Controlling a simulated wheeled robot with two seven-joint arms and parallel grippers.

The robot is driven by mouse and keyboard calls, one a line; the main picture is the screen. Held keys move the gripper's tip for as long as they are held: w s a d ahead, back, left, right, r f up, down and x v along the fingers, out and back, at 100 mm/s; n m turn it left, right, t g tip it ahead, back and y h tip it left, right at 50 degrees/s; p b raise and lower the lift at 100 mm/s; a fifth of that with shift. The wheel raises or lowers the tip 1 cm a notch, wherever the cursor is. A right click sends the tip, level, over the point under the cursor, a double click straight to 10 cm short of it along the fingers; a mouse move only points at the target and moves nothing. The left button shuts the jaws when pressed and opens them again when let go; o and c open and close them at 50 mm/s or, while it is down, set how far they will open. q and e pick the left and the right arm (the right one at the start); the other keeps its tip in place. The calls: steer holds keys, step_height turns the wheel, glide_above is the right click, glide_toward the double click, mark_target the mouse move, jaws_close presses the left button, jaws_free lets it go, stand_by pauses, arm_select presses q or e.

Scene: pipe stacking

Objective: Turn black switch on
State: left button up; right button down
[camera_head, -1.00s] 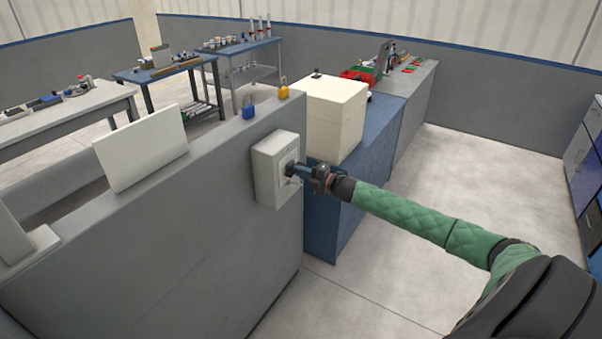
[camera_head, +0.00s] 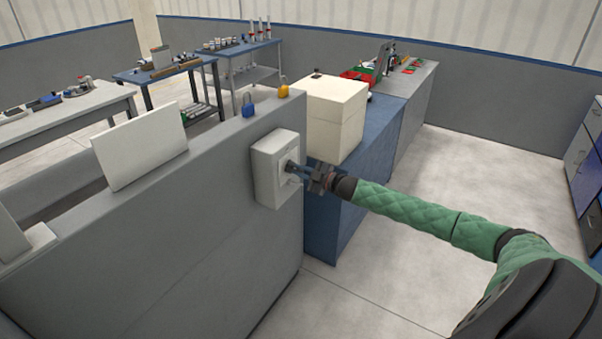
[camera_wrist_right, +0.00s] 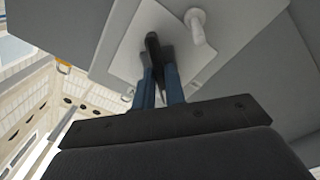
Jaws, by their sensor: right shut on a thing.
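A white switch box (camera_head: 268,172) is fixed to the face of the grey wall. The black switch (camera_head: 291,167) sticks out of its front plate. In the right wrist view the black switch (camera_wrist_right: 153,45) is a dark lever on a pale plate (camera_wrist_right: 125,45), with a white knob (camera_wrist_right: 196,25) beside it. My right gripper (camera_head: 297,169) is at the box front, with its blue fingers (camera_wrist_right: 161,70) closed around the black switch. The fingers partly hide the switch base. My left gripper is not in view.
A cream box (camera_head: 333,115) stands on a blue cabinet (camera_head: 375,145) just behind the switch box. A blue padlock (camera_head: 248,105) and a yellow padlock (camera_head: 283,91) sit on the wall top. The floor at the right is clear.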

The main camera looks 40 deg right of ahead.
steer(key=shift+f+m, duration=0.1)
steer(key=shift+m, duration=3.1)
steer(key=shift+m+b, duration=0.35)
steer(key=shift+m, duration=1.25)
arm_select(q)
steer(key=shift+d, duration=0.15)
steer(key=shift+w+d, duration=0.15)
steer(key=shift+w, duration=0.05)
